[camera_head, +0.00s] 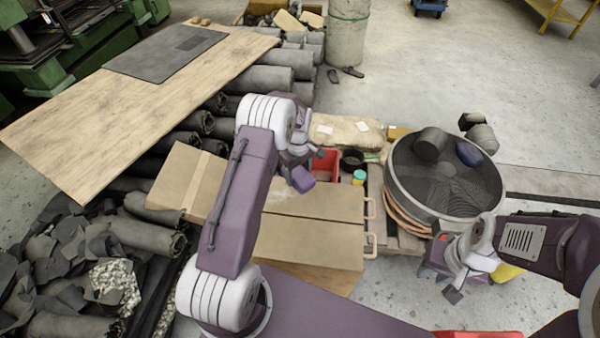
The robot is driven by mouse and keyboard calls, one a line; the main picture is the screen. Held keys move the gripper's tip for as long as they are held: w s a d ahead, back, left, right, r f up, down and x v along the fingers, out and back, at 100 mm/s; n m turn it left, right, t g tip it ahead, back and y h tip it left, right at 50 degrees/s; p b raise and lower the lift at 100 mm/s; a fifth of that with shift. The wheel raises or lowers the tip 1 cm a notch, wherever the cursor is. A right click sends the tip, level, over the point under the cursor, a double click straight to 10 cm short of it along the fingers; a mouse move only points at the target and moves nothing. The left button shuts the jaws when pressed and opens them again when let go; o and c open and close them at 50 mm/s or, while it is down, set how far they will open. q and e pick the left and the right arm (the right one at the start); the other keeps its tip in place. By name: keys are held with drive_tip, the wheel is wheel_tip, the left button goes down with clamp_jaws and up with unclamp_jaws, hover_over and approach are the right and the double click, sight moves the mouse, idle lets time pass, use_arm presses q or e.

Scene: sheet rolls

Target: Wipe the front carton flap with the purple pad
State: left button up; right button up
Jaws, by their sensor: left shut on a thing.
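The purple pad (302,179) is held in my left gripper (300,164), which is shut on it above the carton's far part. I cannot tell whether the pad touches the cardboard. The brown carton (318,238) lies in the middle with its flat cardboard panels split by a dark seam. A pale smudge shows on the cardboard just below the pad. My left arm hides much of the carton's middle, and I cannot tell which panel is the front flap. My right gripper (448,276) hangs at the lower right, away from the carton; its jaw gap is unclear.
A red bin (325,166), a black bowl (352,159) and a small yellow-and-teal tub (359,177) stand just beyond the carton. A large round drum (445,195) stands to the right. Dark rolls and scraps (70,265) lie at left beside a wooden tabletop (110,125).

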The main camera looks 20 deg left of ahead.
use_arm(q)
drive_tip(key=shift+s, duration=0.2)
drive_tip(key=shift+f+b, duration=0.3)
wheel_tip(320, 180, down, 4)
drive_tip(key=b, duration=0.3)
drive_tip(key=shift+w+f+b, duration=0.1)
drive_tip(key=shift+f+b, duration=0.1)
drive_tip(key=shift+b, duration=0.1)
drive_tip(key=shift+f+b, duration=0.45)
drive_tip(key=shift+f, duration=0.1)
drive_tip(key=shift+f+b, duration=0.55)
drive_tip(key=shift+f, duration=0.4)
drive_tip(key=shift+a, duration=0.1)
